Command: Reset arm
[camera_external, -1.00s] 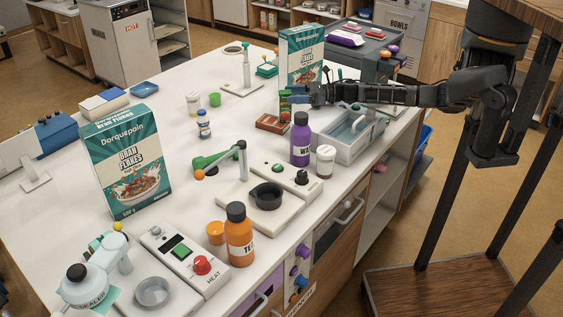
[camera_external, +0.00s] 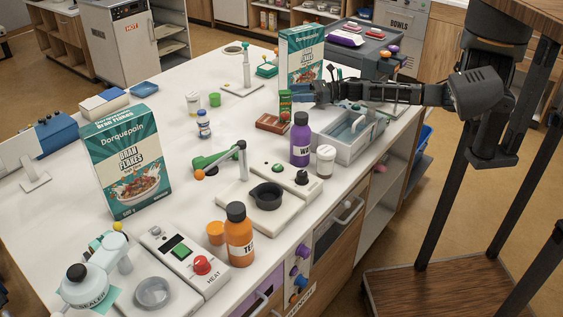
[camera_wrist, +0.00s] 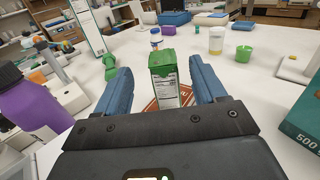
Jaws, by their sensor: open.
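My gripper (camera_external: 300,92) is over the far right part of the white counter, its arm reaching in from the right. In the wrist view its two blue fingers (camera_wrist: 160,72) are spread open. A small green carton (camera_wrist: 164,80) stands upright ahead of and between the fingers in that view, with a clear gap on each side. The carton (camera_external: 285,104) also shows in the external view, just left of the fingertips. Nothing is seen held.
A brown-red flat box (camera_external: 271,123) lies by the carton. A purple bottle (camera_external: 300,140) and grey basin (camera_external: 345,150) stand nearer the front. A cereal box (camera_external: 302,58) stands behind my gripper. The counter's left middle has free room.

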